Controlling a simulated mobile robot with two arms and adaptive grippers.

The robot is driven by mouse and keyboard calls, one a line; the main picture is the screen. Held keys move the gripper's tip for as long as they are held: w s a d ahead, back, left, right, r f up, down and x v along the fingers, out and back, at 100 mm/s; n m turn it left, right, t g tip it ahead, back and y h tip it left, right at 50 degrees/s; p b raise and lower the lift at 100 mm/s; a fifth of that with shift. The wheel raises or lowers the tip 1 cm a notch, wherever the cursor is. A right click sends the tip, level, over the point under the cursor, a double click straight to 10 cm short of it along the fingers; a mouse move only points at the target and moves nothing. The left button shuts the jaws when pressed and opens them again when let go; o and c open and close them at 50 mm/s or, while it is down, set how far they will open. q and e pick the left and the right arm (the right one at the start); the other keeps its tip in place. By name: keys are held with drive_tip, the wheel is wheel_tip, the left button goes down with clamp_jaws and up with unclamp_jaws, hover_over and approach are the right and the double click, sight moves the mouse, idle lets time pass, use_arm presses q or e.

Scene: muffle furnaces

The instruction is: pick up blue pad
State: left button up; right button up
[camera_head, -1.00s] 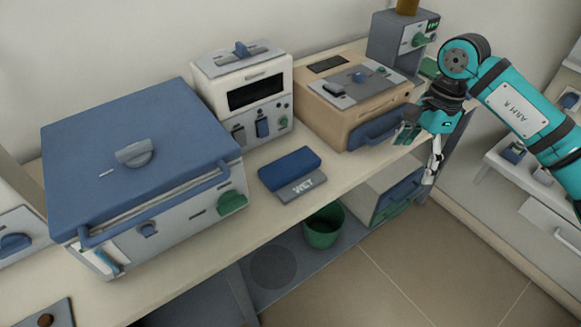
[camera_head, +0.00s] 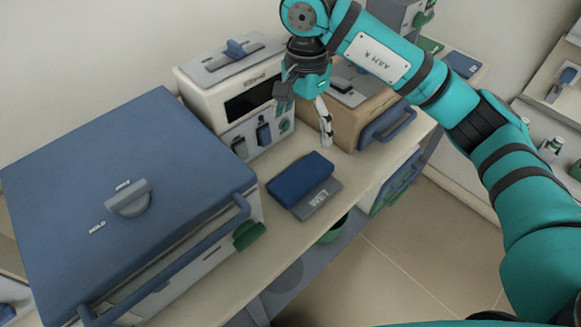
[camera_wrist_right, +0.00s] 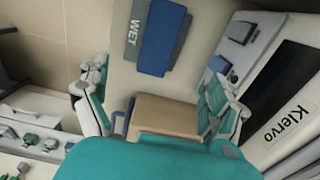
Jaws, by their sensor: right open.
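In the right wrist view the blue pad (camera_wrist_right: 162,38) and the WET plate (camera_wrist_right: 134,30) show beyond the fingers, near the top middle. My right gripper (camera_head: 303,112) is above the bench, behind and above the pad, pointing down. My left gripper is not in view.
A large blue-lidded furnace (camera_head: 130,170) stands to the left of the pad. A white Klervo unit (camera_head: 215,85) is behind it, and a tan unit with a blue handle (camera_head: 360,118) is to the right. A green bin (camera_head: 335,232) is below the bench's front edge.

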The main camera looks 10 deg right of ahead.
drive_tip(key=f, duration=0.4)
drive_tip(key=f+p, duration=0.1)
drive_tip(key=f, duration=0.2)
drive_tip(key=shift+s+d, duration=0.15)
drive_tip(key=shift+s, duration=0.2)
hover_over(302, 175)
wheel_tip(302, 175, down, 4)
drive_tip(key=shift+p, duration=0.45)
drive_tip(key=shift+f, duration=0.45)
wheel_tip(302, 175, down, 4)
drive_tip(key=shift+f+p, duration=0.2)
drive_tip(key=shift+p, duration=0.65)
drive_tip(key=shift+f, duration=0.2)
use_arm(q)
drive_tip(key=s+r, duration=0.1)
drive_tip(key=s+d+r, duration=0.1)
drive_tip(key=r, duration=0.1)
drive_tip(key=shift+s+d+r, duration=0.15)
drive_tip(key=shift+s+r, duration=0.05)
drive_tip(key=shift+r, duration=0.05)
use_arm(e)
drive_tip(key=c, duration=1)
